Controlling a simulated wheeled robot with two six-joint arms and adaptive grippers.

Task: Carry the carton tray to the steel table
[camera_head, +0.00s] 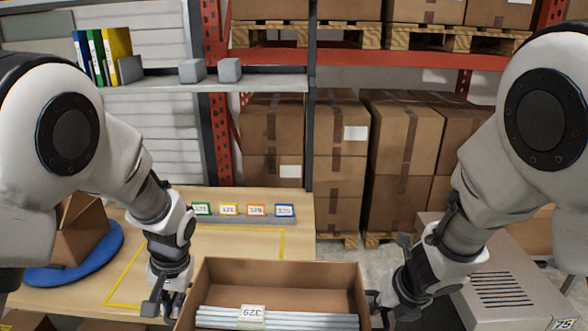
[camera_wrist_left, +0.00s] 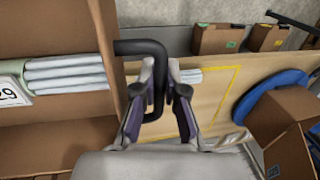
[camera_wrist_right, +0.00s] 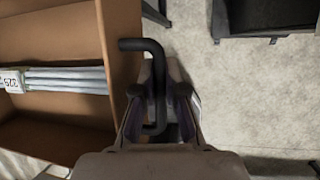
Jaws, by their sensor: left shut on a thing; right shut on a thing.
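The carton tray (camera_head: 281,274), an open brown box, is in front of me at the bottom of the head view. It holds several pale rods with a white number label. My left gripper (camera_head: 163,303) is shut on the black handle (camera_wrist_left: 141,47) at the tray's left end. My right gripper (camera_head: 387,305) is at the opposite end, shut on the other black handle (camera_wrist_right: 143,45). The tray looks about level; its underside is hidden. I cannot clearly identify the steel table in these views.
A wooden table (camera_head: 210,268) with a yellow outline lies beyond and left of the tray. It bears a blue disc (camera_head: 85,263) with a carton and a row of coloured number tags. A grey vented cabinet (camera_head: 505,285) is at right. Stacked cartons (camera_head: 340,145) stand behind.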

